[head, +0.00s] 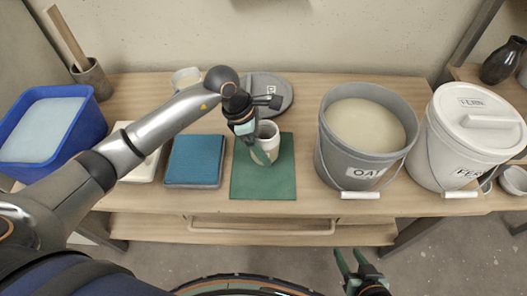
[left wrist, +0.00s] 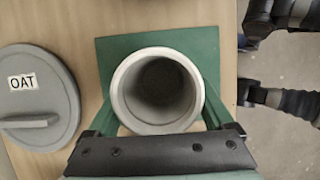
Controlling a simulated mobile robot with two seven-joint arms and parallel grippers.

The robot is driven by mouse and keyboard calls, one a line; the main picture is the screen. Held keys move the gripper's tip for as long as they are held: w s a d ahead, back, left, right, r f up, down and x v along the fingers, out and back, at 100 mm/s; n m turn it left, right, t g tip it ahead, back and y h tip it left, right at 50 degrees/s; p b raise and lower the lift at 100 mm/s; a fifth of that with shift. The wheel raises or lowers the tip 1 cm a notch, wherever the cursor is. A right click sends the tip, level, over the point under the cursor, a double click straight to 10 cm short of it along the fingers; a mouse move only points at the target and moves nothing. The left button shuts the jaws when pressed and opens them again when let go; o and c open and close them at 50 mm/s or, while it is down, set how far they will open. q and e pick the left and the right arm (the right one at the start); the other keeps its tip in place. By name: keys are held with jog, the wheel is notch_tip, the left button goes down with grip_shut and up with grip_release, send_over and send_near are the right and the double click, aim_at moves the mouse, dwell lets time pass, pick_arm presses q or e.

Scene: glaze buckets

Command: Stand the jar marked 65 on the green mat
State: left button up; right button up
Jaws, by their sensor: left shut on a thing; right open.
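The green mat (head: 279,182) lies on the table in the middle of the head view; part of it also shows in the left wrist view (left wrist: 118,50). A pale grey jar (head: 268,131) is over the mat, upright and empty inside as seen from above in the left wrist view (left wrist: 158,90). My left gripper (head: 262,155) is shut on this jar, with green fingers on both sides of it. I cannot tell whether the jar's base touches the mat, and no 65 mark is readable. My right gripper (head: 358,265) is open and empty in front of the table.
A grey bucket marked OAT (head: 345,165) and a white lidded bucket (head: 448,150) stand right of the mat. The OAT lid (left wrist: 38,98) lies behind it. A blue-topped block (head: 195,160), a blue tub (head: 85,140) and a light cup (head: 186,77) are to the left.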

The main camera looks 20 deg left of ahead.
pick_arm(q)
jog(key=shift+w+a+f, duration=0.1)
jog(key=shift+w+f, duration=0.05)
jog(key=shift+w+a+f, duration=0.1)
jog(key=shift+f, duration=1.55)
jog(key=shift+f+b, duration=0.15)
jog(key=shift+b, duration=0.15)
jog(key=o, duration=1.5)
jog(key=shift+r, duration=0.25)
jog(key=p+v, duration=0.1)
jog(key=v, duration=1)
jog(key=shift+a+r+p, duration=0.3)
